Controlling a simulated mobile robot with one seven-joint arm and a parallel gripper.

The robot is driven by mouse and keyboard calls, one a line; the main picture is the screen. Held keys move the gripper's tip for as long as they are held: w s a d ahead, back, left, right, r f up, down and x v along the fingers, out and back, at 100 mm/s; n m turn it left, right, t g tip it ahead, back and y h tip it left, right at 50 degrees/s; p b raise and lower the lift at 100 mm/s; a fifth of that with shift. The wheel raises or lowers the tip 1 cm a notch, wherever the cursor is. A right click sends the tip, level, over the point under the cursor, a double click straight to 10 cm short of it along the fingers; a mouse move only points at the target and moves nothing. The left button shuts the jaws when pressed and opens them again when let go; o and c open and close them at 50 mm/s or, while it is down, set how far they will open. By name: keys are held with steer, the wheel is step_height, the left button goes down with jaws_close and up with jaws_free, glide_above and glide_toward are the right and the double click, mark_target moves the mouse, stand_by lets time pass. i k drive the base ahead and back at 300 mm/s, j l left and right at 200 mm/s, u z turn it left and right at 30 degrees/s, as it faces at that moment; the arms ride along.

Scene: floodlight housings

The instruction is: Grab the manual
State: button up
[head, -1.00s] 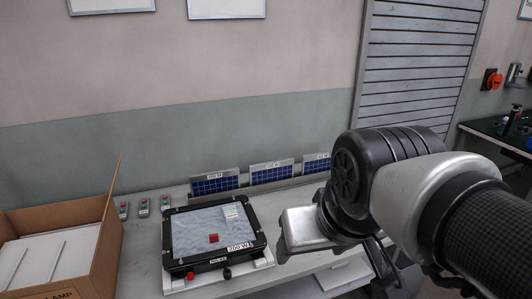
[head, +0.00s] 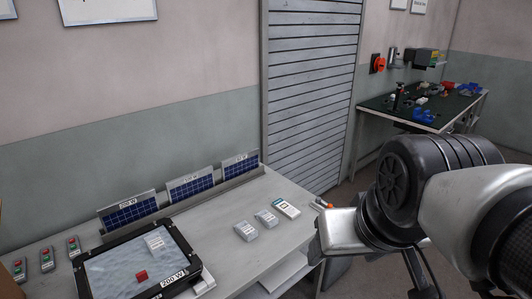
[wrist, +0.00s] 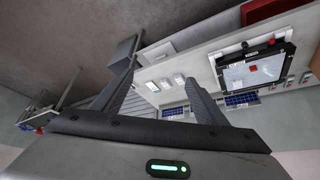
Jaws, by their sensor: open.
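I cannot pick out the manual for certain. Two small pale packets (head: 245,231) (head: 267,218) and a white item with a dark patch (head: 287,208) lie flat on the workbench (head: 222,255). A small pale printed sheet (head: 155,241) lies on the floodlight housing (head: 125,268). My gripper (wrist: 160,76) is open and empty in the wrist view, its two dark fingers spread. In the head view its silver body shows at the right of the bench, apart from these items; its fingers are mostly hidden there.
Several solar panels (head: 190,186) stand in a rack along the back. Small boxes with red and green buttons (head: 47,258) lie at the left. A green-topped bench (head: 415,108) with small parts stands at the far right. The bench's front right is clear.

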mark_target(282, 206)
steer(key=i+l+u, duration=0.1)
steer(key=u, duration=0.3)
steer(key=i+l+u, duration=0.15)
steer(key=u, duration=0.25)
steer(key=i+l+u, duration=0.15)
steer(key=l, duration=0.2)
steer(key=i+l+u, duration=0.1)
steer(key=l, duration=0.25)
steer(key=i+l+u, duration=0.15)
steer(key=l, duration=0.25)
steer(key=i+l, duration=0.15)
steer(key=l, duration=0.3)
steer(key=i+l, duration=0.1)
steer(key=l, duration=0.35)
steer(key=i+l, duration=0.15)
steer(key=l, duration=0.25)
steer(key=u, duration=0.05)
